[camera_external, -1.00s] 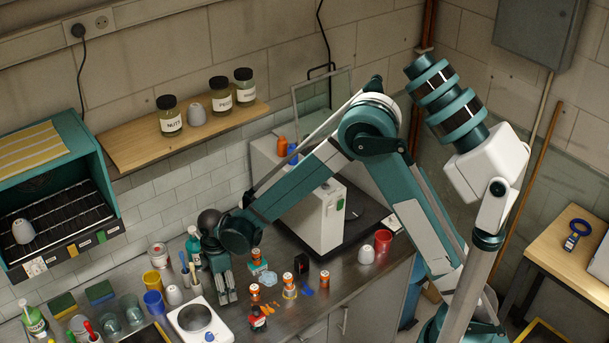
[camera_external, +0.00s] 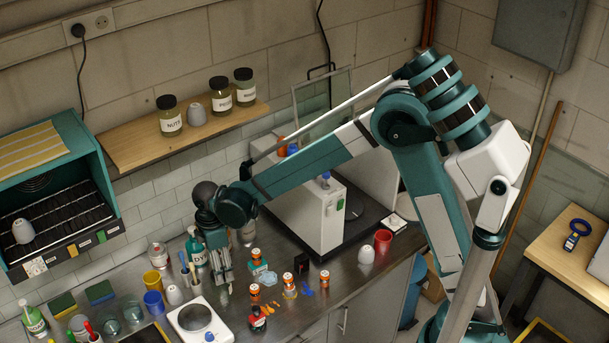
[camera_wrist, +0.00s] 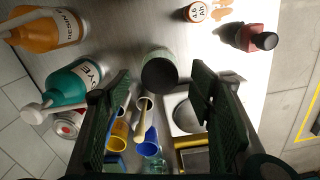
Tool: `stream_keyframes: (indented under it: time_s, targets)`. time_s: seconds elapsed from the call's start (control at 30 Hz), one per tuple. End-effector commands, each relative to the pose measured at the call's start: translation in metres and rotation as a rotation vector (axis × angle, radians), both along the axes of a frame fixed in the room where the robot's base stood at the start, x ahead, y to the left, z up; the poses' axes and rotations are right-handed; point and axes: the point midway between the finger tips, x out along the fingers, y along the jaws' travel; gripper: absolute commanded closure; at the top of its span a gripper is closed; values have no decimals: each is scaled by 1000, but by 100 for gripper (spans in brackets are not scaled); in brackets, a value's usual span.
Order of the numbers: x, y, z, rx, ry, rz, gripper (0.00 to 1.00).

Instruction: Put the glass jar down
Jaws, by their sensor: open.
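The glass jar appears to be the grey-green, see-through round vessel (camera_wrist: 160,72) in the wrist view. It seems to stand on the steel bench, between and beyond my fingers. My gripper (camera_wrist: 163,85) is open, with a gap on both sides of the vessel. In the external view my gripper (camera_external: 225,279) points down just above the bench. A faint, small glass shape (camera_external: 225,294) shows below its fingertips. I cannot tell how far the fingertips are above it.
A teal bottle (camera_wrist: 75,82) and an orange bottle (camera_wrist: 45,30) stand close by at left in the wrist view. Small orange-capped bottles (camera_external: 254,292) stand to the right. Cups (camera_external: 154,303) crowd the left.

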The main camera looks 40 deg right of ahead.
Motion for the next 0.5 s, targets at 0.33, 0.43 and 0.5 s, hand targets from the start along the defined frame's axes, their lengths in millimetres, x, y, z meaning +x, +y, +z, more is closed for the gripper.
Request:
stream_keyframes:
  time_s: [0.33,0.43,0.5]
  targets:
    - [0,0,17,0,0,0,46]
    - [0,0,17,0,0,0,46]
    - [0,0,17,0,0,0,46]
